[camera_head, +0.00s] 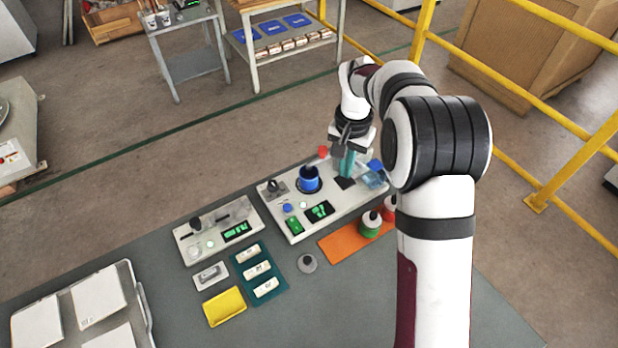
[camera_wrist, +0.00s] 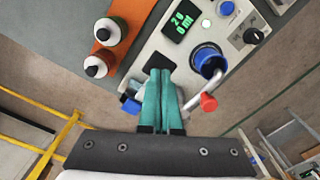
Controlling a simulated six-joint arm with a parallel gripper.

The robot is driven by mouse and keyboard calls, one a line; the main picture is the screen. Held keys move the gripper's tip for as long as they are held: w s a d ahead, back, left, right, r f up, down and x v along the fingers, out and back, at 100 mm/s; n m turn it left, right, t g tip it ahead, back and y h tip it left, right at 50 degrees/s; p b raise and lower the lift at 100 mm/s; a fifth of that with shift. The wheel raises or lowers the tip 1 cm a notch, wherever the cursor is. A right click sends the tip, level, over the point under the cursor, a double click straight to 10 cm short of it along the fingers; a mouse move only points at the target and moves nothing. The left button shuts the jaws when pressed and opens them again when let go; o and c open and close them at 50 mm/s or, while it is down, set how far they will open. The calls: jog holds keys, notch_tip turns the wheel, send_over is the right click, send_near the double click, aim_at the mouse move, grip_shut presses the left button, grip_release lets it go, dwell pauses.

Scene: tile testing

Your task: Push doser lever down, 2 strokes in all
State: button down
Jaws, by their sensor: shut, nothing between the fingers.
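The red knob (camera_head: 323,151), which looks like the end of the doser lever, is at the far edge of the grey-white panel (camera_head: 290,222), behind a blue cup (camera_head: 309,179). In the wrist view the red knob (camera_wrist: 208,102) sits right of my fingers, beside a pale bar (camera_wrist: 218,80) running near the cup (camera_wrist: 208,60). My gripper (camera_head: 345,172) has teal fingers, shut and empty, pointing down over the panel's right part. The closed fingertips (camera_wrist: 159,72) are apart from the knob, to its left in the wrist view. The lever's mounting is partly hidden.
A blue-topped clear item (camera_head: 374,175) stands close right of my fingers. Green and red bottles (camera_head: 370,224) stand on an orange mat (camera_head: 345,243) in front. A second panel (camera_head: 217,230) lies left. Yellow railings (camera_head: 500,165) stand beyond the bench.

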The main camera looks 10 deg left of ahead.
notch_tip(320, 180, up, 5)
jog(key=shift+r, duration=0.1)
dwell(0.4)
jog(key=s+d+r+m, duration=0.1)
jog(key=s+d+r, duration=0.2)
jog(key=s, duration=0.3)
jog(key=s+d+r, duration=0.3)
jog(key=s+r, duration=0.1)
jog(key=s, duration=0.2)
jog(key=s+d+f+y, duration=0.1)
jog(key=s+d, duration=0.1)
jog(key=s, duration=0.8)
jog(key=s+d+f+m, duration=0.1)
jog(key=s+d, duration=0.1)
jog(key=s, duration=0.8)
jog(key=shift+s+f+m+y, duration=0.3)
jog(key=shift+s+f+y, duration=0.1)
